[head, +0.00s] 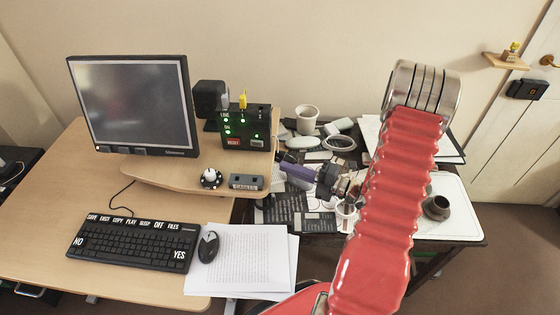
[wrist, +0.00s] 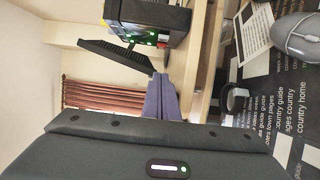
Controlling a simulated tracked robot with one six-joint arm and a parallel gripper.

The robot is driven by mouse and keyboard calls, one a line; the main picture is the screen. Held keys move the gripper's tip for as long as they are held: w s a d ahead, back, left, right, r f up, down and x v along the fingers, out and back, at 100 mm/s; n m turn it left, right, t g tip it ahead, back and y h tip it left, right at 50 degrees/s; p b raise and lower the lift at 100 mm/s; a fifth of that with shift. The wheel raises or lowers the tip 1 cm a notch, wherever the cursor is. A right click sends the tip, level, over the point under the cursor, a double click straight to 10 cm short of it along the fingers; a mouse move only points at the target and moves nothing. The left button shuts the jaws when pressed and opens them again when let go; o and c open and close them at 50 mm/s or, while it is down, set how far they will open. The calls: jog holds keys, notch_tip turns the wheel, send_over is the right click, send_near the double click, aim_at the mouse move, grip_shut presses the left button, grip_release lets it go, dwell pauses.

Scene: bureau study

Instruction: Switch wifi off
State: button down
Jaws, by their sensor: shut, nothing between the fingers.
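A black router box (head: 244,128) with lit green lights, small white labels and a red RESET button (head: 233,142) stands on the raised desk shelf, right of the monitor. A yellow piece (head: 243,99) sticks up from its top. The labels are too small to read fully, so I cannot tell which control is wifi. The box also shows at the top of the wrist view (wrist: 150,18), with green lights. My gripper (head: 286,168), with purple fingers, is shut and empty, to the lower right of the box and apart from it. Its fingers also show in the wrist view (wrist: 160,80).
A monitor (head: 135,100), black speaker (head: 210,98), white-knobbed dial (head: 211,179) and grey CANCEL box (head: 245,182) share the shelf. Below are a keyboard (head: 134,243), mouse (head: 208,246) and papers (head: 250,265). A cluttered side table with a white cup (head: 306,118) lies right.

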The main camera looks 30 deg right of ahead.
aim_at(257, 143)
jog(key=x, duration=0.9)
jog(key=shift+w+a, duration=0.2)
jog(key=shift+w+d+f, duration=0.1)
jog(key=shift+w+d, duration=1.35)
